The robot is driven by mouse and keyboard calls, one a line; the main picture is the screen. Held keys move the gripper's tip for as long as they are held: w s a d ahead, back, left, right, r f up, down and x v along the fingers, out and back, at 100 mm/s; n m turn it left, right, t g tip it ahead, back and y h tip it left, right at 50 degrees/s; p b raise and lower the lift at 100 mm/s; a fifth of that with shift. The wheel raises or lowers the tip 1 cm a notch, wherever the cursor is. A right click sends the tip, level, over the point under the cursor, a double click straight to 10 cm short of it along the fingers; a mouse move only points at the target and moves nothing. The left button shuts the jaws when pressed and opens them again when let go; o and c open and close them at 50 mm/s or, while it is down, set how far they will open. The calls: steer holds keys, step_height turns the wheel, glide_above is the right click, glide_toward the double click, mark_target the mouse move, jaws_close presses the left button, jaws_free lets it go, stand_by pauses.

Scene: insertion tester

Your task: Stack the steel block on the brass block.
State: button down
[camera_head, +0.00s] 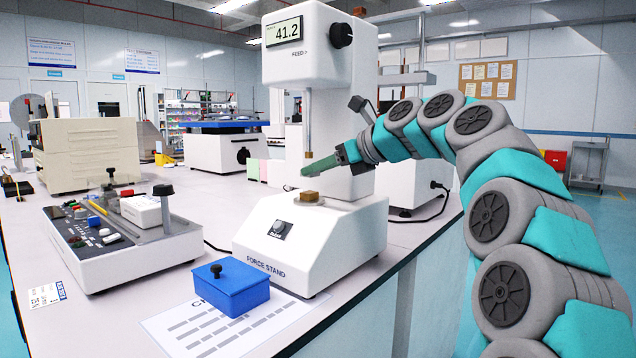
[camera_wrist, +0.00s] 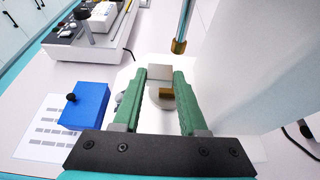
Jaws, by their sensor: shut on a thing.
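My gripper (camera_wrist: 160,73) has green fingers, shut on the pale grey steel block (camera_wrist: 160,72) at their tips in the wrist view. The brass block (camera_head: 309,196) sits on the small round plate of the force stand in the head view. It also shows between the fingers in the wrist view (camera_wrist: 166,92), lower in the picture than the steel block. In the head view my gripper (camera_head: 306,171) is above the brass block, with a visible gap. I cannot make out the steel block there.
The white force stand (camera_head: 345,225) has a vertical probe (camera_head: 308,125) hanging close to my fingertips; its brass-coloured tip also shows in the wrist view (camera_wrist: 179,46). A blue box (camera_head: 231,290) with a black knob and a printed sheet (camera_head: 190,330) lie in front. A tool tray (camera_head: 120,255) stands left.

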mark_target(318, 201)
steer(key=w, duration=0.2)
steer(key=shift+w+a, duration=0.2)
steer(key=shift+w, duration=0.1)
steer(key=shift+w+f, duration=0.15)
steer(key=shift+w, duration=0.05)
steer(key=shift+f+b, duration=0.45)
steer(key=shift+f, duration=1.25)
steer(key=shift+c, duration=2.2)
jaws_free()
steer(key=shift+f, duration=0.15)
steer(key=v, duration=1.2)
